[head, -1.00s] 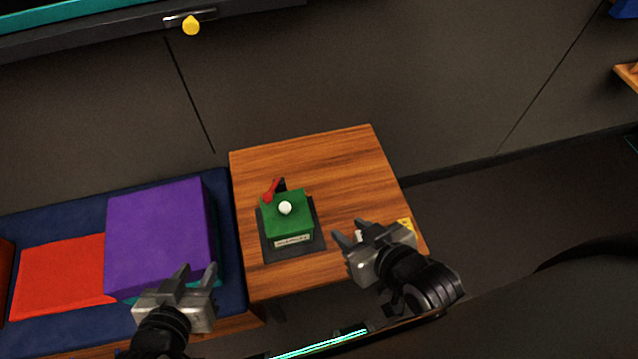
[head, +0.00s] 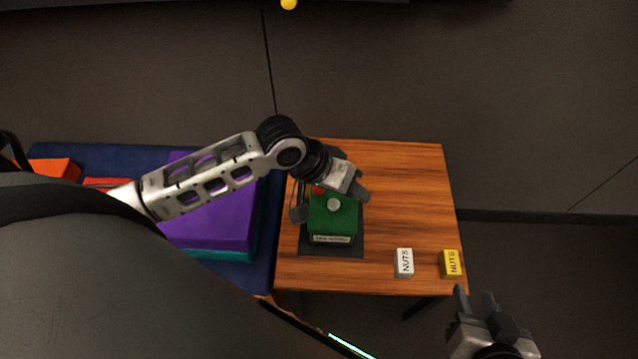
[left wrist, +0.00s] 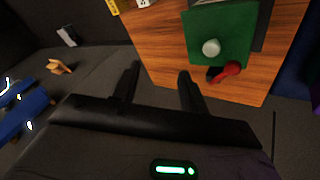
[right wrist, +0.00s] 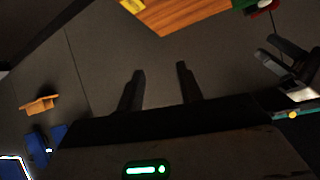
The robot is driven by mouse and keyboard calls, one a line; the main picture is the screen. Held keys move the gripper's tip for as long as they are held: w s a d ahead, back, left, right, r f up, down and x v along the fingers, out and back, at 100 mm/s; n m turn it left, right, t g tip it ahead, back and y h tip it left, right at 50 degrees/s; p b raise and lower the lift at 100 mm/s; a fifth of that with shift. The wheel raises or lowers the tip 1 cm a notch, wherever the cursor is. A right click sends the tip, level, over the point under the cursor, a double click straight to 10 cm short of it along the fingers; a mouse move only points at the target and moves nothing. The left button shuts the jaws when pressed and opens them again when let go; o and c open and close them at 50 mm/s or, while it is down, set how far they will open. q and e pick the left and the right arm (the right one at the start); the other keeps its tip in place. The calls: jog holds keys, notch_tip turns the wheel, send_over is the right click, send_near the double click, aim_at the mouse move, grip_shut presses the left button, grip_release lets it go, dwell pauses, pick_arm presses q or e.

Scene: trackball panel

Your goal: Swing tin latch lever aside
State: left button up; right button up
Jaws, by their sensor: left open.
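The green tin (head: 333,217) with a white ball (head: 334,205) on top stands on a dark base on the wooden table. In the left wrist view, its red latch lever (left wrist: 228,71) sticks out at the tin's edge beside a black part. In the head view, only a bit of red (head: 319,189) shows under my left gripper (head: 330,202). That gripper is open over the tin's far side; in the left wrist view its fingers are empty, with the lever to their right, apart from them. My right gripper (head: 475,298) is open and empty off the table's near right corner.
A white box (head: 404,262) and a yellow box (head: 451,264), both labelled NUTS, stand on the near right of the wooden table (head: 405,190). A purple cushion (head: 215,215) lies on the blue bench to the left. The table's right part is mostly clear.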

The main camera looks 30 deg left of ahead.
pick_arm(q)
jog(key=w+a+r+n+g+y+b, duration=0.15)
jog(key=a+r+n+g+y, duration=0.35)
jog(key=a, duration=0.6)
jog(key=d+f+b, duration=0.1)
jog(key=f, duration=0.3)
jog(key=w+f+m+h+b, duration=0.1)
jog(key=f, duration=0.4)
jog(key=d+f+t+h+b, duration=0.1)
jog(key=f, duration=0.4)
jog(key=shift+w+d+m, duration=0.3)
jog(key=shift+w+d, duration=0.05)
pick_arm(e)
jog(key=shift+s+a+f+t, duration=0.1)
jog(key=shift+f+t, duration=0.05)
jog(key=shift+f, duration=0.35)
jog(key=shift+a+f+t, duration=0.1)
jog(key=shift+f+t, duration=0.05)
jog(key=shift+f, duration=0.3)
pick_arm(q)
grip_shut()
